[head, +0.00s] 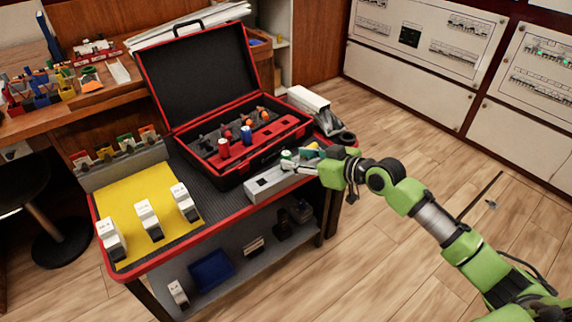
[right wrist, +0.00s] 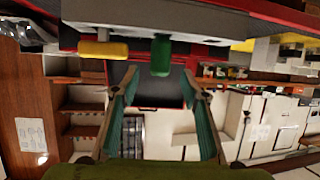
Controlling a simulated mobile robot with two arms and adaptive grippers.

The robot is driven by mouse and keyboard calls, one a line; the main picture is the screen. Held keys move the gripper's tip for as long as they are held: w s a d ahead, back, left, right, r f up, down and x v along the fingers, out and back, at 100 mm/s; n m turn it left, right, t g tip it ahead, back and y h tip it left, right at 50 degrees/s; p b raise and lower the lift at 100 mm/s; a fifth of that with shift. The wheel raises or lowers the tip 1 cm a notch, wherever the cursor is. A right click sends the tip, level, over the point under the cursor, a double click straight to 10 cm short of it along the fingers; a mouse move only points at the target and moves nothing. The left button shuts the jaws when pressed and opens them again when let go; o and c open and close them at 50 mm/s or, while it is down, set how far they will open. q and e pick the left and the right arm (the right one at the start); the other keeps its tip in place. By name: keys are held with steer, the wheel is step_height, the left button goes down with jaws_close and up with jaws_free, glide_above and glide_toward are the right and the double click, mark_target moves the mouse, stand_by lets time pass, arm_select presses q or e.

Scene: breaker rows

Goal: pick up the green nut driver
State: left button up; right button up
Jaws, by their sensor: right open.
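The green nut driver (head: 286,155) stands by the grey holder block (head: 262,186) at the front right of the cart top; my right gripper partly covers this area in the head view. In the right wrist view the green handle (right wrist: 161,55) shows at the top centre, against the grey block. My right gripper (head: 299,165) is at the block, close to the green handle. In the right wrist view its two teal-padded fingers (right wrist: 160,95) are spread, with nothing between them. The green handle lines up with the gap, beyond the fingertips. My left gripper is not in view.
A yellow handle (right wrist: 103,49) is beside the green one. The open red-and-black tool case (head: 240,165) with several drivers stands just behind. A yellow mat (head: 130,195) with white breakers lies left. A white box (head: 307,98) is at the back right.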

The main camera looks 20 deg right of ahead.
mark_target(290, 157)
steer(key=b+x, duration=0.1)
steer(key=x, duration=0.3)
steer(key=shift+w+a+f, duration=0.25)
steer(key=shift+w+a, duration=0.05)
steer(key=shift+w, duration=0.25)
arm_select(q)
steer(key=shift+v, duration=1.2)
arm_select(e)
jaws_close()
